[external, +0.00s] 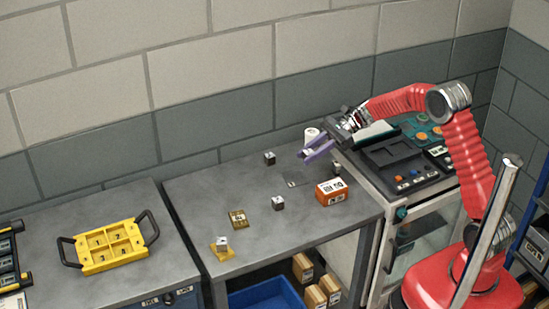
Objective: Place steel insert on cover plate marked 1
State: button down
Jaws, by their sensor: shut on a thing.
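My gripper (307,154), with purple fingers, is above the back right of the grey bench (190,190). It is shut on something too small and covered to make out. Small dark blocks with pale marked tops stand on the bench: one at the back (269,158), one in the middle (278,203) and one at the right (336,168). A pale-topped block (222,242) stands on a yellow plate (217,253) at the front left. A brass-coloured plate (238,219) and a flat dark grey plate (297,180) lie on the bench. I cannot read which is marked 1.
An orange box (331,192) stands right of the middle block. A white roll (311,134) is behind my gripper. A yellow divided tray (109,246) with black handles sits on the left bench. A control console (391,157) adjoins at the right. The bench's left part is clear.

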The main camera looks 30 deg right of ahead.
send_over(296, 178)
jog(key=shift+w+r, duration=0.1)
dwell(0.3)
jog(key=shift+f, duration=3.15)
jog(key=shift+f, duration=1.85)
jog(key=shift+f, duration=0.1)
jog(key=c, duration=1.4)
grip_release()
jog(key=shift+c, duration=0.2)
